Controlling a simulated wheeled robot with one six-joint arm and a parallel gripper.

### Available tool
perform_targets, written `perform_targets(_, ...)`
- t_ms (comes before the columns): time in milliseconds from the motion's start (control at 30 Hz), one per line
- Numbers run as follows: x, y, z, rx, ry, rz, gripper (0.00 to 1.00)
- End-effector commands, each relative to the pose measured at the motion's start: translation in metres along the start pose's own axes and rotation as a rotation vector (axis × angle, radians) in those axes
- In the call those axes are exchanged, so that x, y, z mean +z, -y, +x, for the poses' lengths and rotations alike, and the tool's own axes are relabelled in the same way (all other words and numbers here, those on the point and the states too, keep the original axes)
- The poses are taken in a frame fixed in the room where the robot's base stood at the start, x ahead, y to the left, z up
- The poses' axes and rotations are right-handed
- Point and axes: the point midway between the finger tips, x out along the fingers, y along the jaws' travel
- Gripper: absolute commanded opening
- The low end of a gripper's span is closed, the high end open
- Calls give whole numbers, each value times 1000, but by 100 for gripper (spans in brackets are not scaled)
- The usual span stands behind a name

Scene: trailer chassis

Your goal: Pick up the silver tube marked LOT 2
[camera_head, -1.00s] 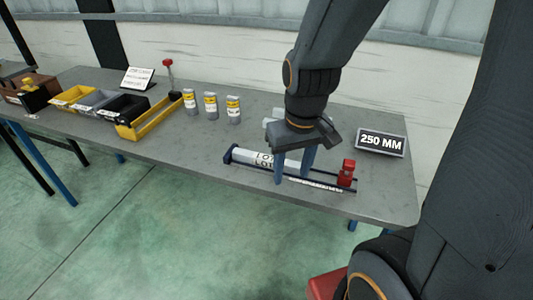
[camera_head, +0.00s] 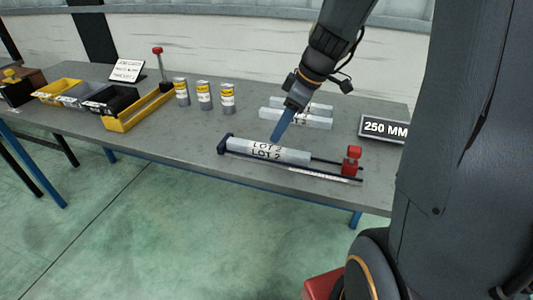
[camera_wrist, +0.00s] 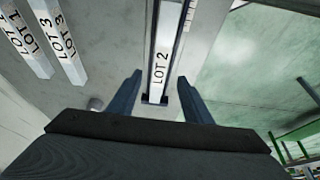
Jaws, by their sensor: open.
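The silver tube marked LOT 2 (camera_head: 266,151) lies in a dark measuring jig (camera_head: 222,145) near the front edge of the bench. In the wrist view the LOT 2 tube (camera_wrist: 163,50) runs lengthwise between the two fingers. My gripper (camera_head: 280,132) is over the tube's middle in the head view, with one blue finger showing. In the wrist view my gripper (camera_wrist: 155,92) is open and empty, its fingers apart on either side of the tube. Whether the fingertips reach down beside the tube is not clear.
Two other silver tubes, LOT 3 (camera_wrist: 61,40) and LOT 1 (camera_wrist: 25,40), lie behind the jig. A red clamp block (camera_head: 351,161) is at the jig's right end. A "250 MM" sign (camera_head: 385,129) stands right. Several cans (camera_head: 204,95) and bins (camera_head: 140,110) are left.

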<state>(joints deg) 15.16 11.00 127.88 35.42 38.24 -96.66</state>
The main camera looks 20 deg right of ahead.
Motion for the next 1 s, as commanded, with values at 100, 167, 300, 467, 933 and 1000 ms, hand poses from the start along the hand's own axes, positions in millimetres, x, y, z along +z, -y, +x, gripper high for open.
perform_targets(100,0,1,12,-3,0,-3,45)
perform_targets(167,0,1,18,-3,1,-3,45)
perform_targets(300,-2,1,29,-3,1,-3,45)
perform_targets(467,-4,2,49,-4,3,-2,45)
perform_targets(933,-4,0,74,0,2,-2,45)
perform_targets(1000,-4,1,74,0,2,-2,40)
